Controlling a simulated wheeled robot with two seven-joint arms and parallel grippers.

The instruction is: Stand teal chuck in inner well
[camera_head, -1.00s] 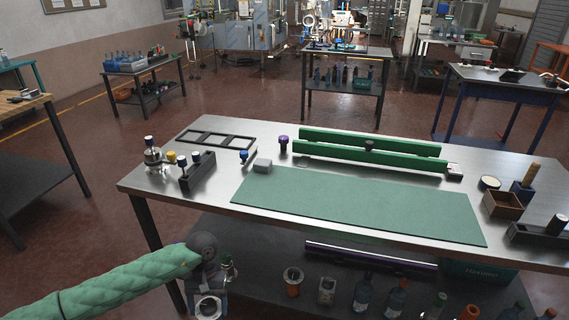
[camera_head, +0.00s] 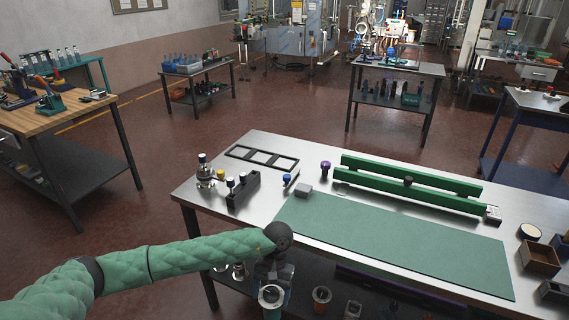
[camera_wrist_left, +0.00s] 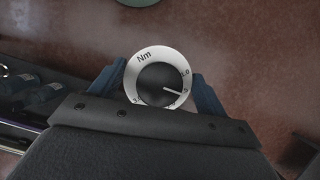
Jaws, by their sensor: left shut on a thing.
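My left gripper (camera_head: 272,285) is low in front of the steel table (camera_head: 240,150), off its near left edge. It is shut on the teal chuck (camera_head: 272,313), whose teal body shows at the bottom edge of the head view. In the left wrist view the chuck's pale dial ring (camera_wrist_left: 144,62), marked Nm, and its dark centre sit between the blue fingers (camera_wrist_left: 160,92). My right gripper is out of view.
A knobbed metal piece (camera_head: 204,172), a black frame (camera_head: 262,157), a grey block (camera_head: 304,190) and green rails (camera_head: 410,182) stand on the table. The green mat (camera_head: 400,245) is bare. A lower shelf holds bottles and cups. A wooden box (camera_head: 541,258) is at right.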

